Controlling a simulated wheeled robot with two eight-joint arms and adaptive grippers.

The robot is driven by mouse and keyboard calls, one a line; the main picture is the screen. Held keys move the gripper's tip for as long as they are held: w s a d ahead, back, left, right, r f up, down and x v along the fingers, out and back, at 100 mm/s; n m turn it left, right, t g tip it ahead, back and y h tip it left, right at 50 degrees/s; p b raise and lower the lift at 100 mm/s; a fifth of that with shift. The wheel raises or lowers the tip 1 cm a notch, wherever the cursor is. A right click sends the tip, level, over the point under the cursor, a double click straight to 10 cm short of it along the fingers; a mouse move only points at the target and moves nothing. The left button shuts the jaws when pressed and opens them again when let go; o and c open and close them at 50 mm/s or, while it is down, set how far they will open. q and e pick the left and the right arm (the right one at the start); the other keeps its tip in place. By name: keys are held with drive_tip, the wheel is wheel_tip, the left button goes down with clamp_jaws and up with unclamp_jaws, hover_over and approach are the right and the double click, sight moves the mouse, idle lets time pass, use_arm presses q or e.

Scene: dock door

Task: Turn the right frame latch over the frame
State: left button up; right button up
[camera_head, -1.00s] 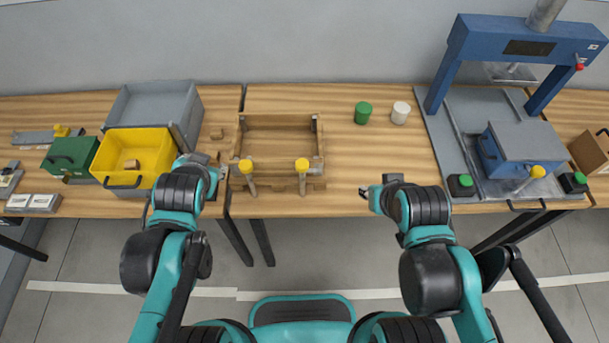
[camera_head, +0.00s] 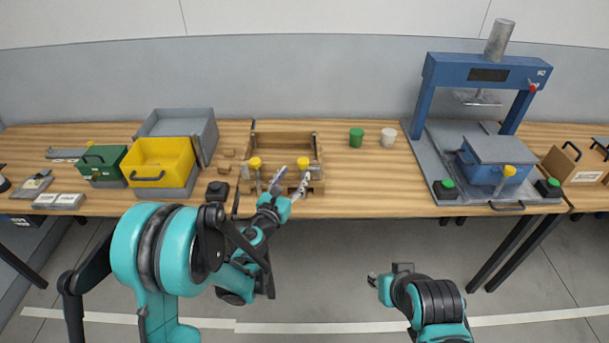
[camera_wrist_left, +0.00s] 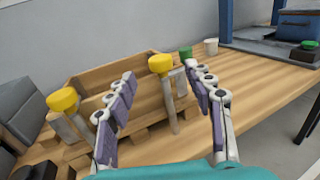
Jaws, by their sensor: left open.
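The wooden frame (camera_head: 285,140) stands at the front middle of the table, with two yellow-knobbed latches on its near side. The right frame latch (camera_head: 303,164) has a grey metal arm below its knob. My left gripper (camera_head: 291,180) is just in front of it, open. In the left wrist view, the right latch (camera_wrist_left: 161,66) stands between the two spread fingers (camera_wrist_left: 165,100), with no clear contact. The left latch (camera_wrist_left: 64,100) is outside the left finger. My right gripper (camera_head: 374,281) is low, in front of the table, far from the frame; its fingers are too small to read.
A yellow bin (camera_head: 160,158), grey bin (camera_head: 205,126) and green box (camera_head: 100,160) stand left of the frame. Green (camera_head: 356,137) and white (camera_head: 389,135) cylinders stand to its right. A blue press (camera_head: 485,70) is farther right.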

sight(301, 165)
use_arm(q)
drive_tip(key=b+x, duration=0.1)
drive_tip(key=x, duration=0.7)
drive_tip(key=shift+f+b, duration=0.1)
drive_tip(key=shift+b, duration=0.25)
drive_tip(key=c, duration=1.2)
